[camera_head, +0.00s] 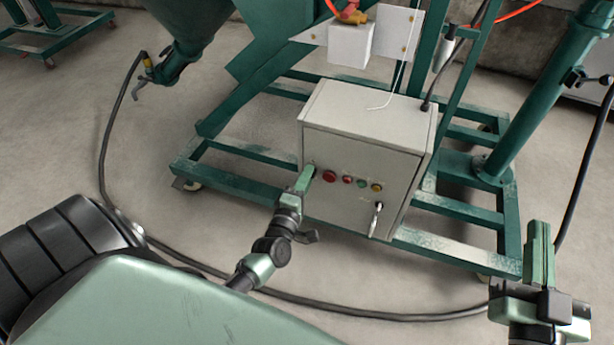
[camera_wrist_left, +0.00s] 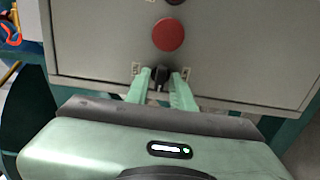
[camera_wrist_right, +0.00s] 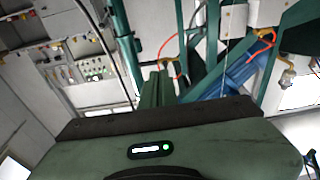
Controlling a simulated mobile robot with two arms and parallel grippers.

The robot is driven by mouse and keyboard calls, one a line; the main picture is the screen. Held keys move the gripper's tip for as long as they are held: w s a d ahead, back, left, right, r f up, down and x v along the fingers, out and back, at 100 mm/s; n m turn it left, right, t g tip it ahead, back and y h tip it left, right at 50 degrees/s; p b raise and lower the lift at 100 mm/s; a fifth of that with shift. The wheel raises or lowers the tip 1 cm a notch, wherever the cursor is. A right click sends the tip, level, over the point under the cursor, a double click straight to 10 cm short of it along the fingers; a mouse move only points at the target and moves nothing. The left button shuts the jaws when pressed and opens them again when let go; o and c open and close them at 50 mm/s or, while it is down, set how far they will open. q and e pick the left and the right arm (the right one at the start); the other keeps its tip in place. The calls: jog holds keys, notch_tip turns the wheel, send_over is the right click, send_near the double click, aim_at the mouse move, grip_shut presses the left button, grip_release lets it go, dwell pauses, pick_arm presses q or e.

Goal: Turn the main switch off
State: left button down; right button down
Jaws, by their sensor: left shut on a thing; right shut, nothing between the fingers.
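The main switch (camera_wrist_left: 160,73) is a small black knob on the grey control box (camera_head: 365,150), with a small label on each side of it. My left gripper (camera_head: 307,176) reaches the left edge of the box front. In the left wrist view its two green fingers (camera_wrist_left: 160,84) are closed on the switch, one on each side. In the head view the switch is hidden behind the fingers. My right gripper (camera_head: 540,245) is shut and empty at the lower right, away from the box. It also shows in the right wrist view (camera_wrist_right: 157,88).
Beside the switch is a red button (camera_head: 329,176), followed by smaller red, green and yellow ones. A key-like handle (camera_head: 376,218) sits lower right on the box. The green frame (camera_head: 450,245) surrounds the box. A black hose (camera_head: 350,312) lies across the floor.

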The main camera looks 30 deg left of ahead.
jog(key=shift+r, duration=0.1)
dwell(0.4)
pick_arm(q)
jog(key=c, duration=1.5)
grip_release()
